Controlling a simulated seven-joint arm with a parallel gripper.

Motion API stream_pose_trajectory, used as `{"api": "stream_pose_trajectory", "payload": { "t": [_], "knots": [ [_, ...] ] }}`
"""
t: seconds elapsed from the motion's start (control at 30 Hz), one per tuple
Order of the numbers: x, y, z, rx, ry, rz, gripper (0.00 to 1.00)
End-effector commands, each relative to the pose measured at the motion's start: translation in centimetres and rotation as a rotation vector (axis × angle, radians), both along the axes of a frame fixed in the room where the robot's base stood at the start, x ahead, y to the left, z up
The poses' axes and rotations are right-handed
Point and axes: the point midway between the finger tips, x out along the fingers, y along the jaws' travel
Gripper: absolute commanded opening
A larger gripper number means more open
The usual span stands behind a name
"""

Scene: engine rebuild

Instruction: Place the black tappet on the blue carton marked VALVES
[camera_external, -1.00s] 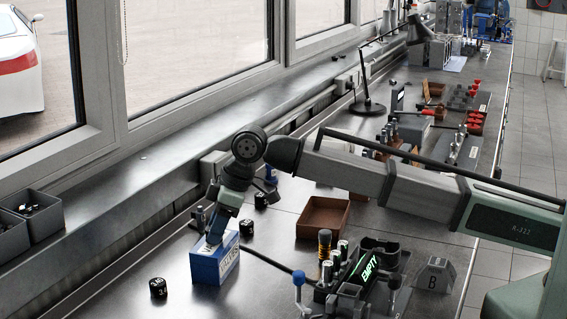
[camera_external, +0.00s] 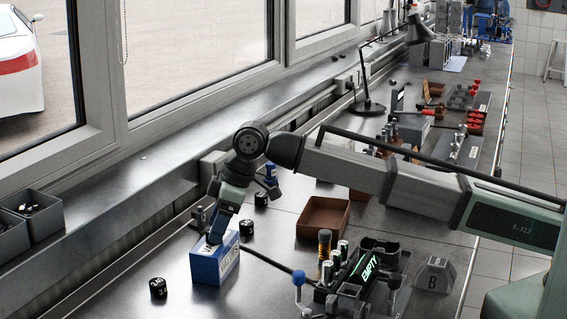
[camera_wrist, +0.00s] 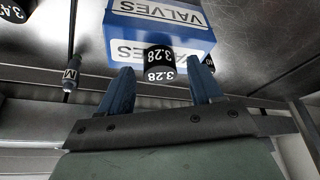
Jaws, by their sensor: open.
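The blue carton (camera_external: 213,264) with a white VALVES label stands on the bench at lower left. In the wrist view the carton (camera_wrist: 185,38) is at the top centre. A black tappet (camera_wrist: 158,59) marked 3.28 stands between my fingers, apparently on the carton's top; in the external view my fingers hide it. My gripper (camera_wrist: 161,76) is open, with one finger on each side of the tappet and a visible gap on the right. In the external view my gripper (camera_external: 215,236) points down at the carton top.
Other black tappets stand on the bench: one (camera_external: 158,287) left of the carton and two behind it (camera_external: 246,228) (camera_external: 261,199). A brown tray (camera_external: 323,217) is to the right. A dark holder with a green EMPTY display (camera_external: 369,267) stands at front right.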

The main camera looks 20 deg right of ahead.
Motion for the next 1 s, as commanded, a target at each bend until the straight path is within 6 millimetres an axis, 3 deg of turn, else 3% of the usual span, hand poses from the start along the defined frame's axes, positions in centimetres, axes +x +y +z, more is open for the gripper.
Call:
{"api": "stream_pose_trajectory", "payload": {
  "t": [0.4,0.6,1.0],
  "knots": [
    [-0.6,-2.7,6.8,0.003,-0.002,0.000,0.65],
    [-0.9,-3.6,9.1,0.002,0.000,0.000,0.65],
    [-1.0,-4.2,10.3,0.001,0.000,0.000,0.65]
  ]
}}
